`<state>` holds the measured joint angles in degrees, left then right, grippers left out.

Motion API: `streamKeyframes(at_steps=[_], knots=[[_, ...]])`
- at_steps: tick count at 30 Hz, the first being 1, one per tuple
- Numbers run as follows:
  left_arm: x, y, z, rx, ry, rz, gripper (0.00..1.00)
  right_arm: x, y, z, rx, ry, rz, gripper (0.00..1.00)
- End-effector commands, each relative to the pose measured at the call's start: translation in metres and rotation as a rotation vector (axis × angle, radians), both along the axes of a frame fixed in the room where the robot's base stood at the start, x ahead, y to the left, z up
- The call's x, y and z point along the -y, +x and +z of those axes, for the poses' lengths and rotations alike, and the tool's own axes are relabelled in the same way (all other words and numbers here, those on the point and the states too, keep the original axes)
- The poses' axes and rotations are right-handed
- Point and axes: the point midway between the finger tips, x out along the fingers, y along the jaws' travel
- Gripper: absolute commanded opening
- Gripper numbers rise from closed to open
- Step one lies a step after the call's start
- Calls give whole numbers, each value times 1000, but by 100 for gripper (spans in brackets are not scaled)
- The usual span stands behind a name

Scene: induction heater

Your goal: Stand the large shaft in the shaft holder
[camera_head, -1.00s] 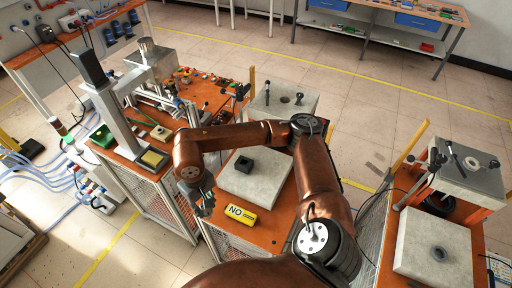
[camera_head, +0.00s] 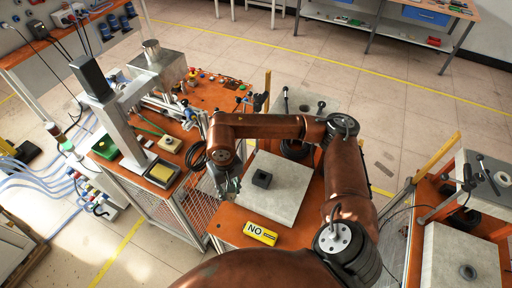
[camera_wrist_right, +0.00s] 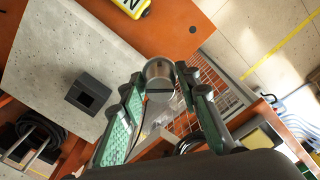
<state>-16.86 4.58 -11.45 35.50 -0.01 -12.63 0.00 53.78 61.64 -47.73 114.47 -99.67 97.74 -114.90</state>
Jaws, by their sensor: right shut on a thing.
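The large shaft, a grey metal cylinder (camera_wrist_right: 158,72), shows end-on between the fingertips of my right gripper (camera_wrist_right: 160,88) in the right wrist view. The gripper is shut on it. A black square block with a hole, which looks like the shaft holder (camera_head: 262,179), sits on a pale stone slab (camera_head: 285,200). The holder also shows in the right wrist view (camera_wrist_right: 88,95), left of the shaft and apart from it. In the head view my right gripper (camera_head: 229,186) is just left of the holder, near the slab's left edge; the shaft is hard to make out there. My left gripper is not in view.
A yellow "NO" block (camera_head: 260,233) lies on the orange tabletop (camera_head: 228,222) in front of the slab. A press-like machine (camera_head: 118,125) stands on the left bench. Black coils (camera_head: 295,148) lie behind the slab. Another slab (camera_head: 450,258) stands at right.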

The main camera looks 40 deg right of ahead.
Motion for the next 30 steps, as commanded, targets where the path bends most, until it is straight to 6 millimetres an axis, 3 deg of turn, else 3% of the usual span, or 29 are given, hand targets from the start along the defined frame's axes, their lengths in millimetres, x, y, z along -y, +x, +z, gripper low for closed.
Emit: streamKeyframes(at_steps=[3, 6, 8, 15, 17, 20, 27, 30], knots=[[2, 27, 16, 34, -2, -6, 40, 4, 4, 10, 0, 1, -192, 0], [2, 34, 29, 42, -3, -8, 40, 10, 7, 16, 0, 1, -418, 0], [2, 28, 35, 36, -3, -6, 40, 15, 9, 19, -1, -1, -562, 0], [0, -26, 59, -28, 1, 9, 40, 33, 18, 28, -3, -5, -1133, 0], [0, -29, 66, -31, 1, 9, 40, 38, 20, 30, -2, -6, -1276, 0], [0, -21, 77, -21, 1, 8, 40, 46, 22, 34, -2, -7, -1514, 0], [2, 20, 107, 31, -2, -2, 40, 68, 27, 40, -3, -13, -2089, 0], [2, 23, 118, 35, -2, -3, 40, 78, 28, 43, -2, -13, -2330, 0]])
